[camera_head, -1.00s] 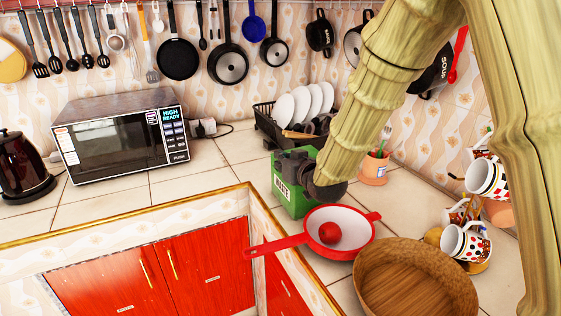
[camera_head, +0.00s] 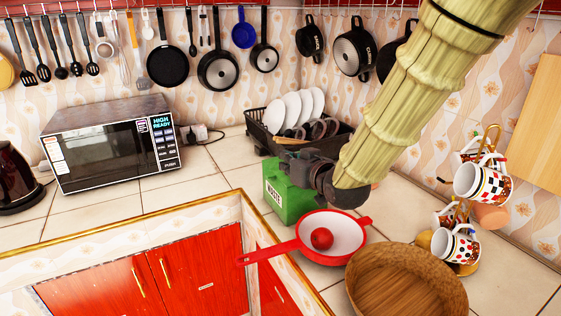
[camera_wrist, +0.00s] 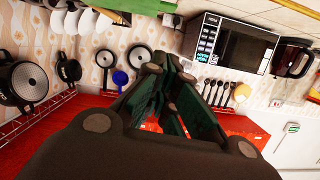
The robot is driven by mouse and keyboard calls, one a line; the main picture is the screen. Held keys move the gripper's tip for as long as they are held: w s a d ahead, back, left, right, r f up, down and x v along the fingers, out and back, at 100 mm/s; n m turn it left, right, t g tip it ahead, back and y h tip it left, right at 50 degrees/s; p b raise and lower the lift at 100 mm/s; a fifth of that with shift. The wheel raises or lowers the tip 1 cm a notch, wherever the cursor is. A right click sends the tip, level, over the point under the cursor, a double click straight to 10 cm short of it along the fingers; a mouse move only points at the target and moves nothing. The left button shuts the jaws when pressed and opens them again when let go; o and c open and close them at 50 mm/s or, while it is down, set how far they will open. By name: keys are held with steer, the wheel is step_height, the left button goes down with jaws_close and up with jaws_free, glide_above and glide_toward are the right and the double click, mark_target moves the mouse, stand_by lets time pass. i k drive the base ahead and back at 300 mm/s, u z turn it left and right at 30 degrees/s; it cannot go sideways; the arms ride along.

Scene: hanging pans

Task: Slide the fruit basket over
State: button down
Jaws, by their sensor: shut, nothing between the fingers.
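The basket (camera_head: 362,262) is a round brown woven bowl at the bottom right of the head view. It looks empty, and its near side is cut off by the frame edge. My gripper (camera_head: 284,158) is dark and shut with nothing in it. It is above and to the left of the basket in the picture, apart from it, and overlaps the top of a green box. In the wrist view my fingers (camera_wrist: 165,108) are close together and empty; the basket is not seen there.
A red-rimmed pan (camera_head: 346,230) holding a red round fruit (camera_head: 321,238) stands just left of the basket. The green box (camera_head: 283,203) is behind the pan. Mugs (camera_head: 483,184) hang at the right. A dish rack (camera_head: 262,132) and microwave (camera_head: 110,142) stand behind. Tiles between them are clear.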

mark_target(388, 278)
steer(key=k, duration=1)
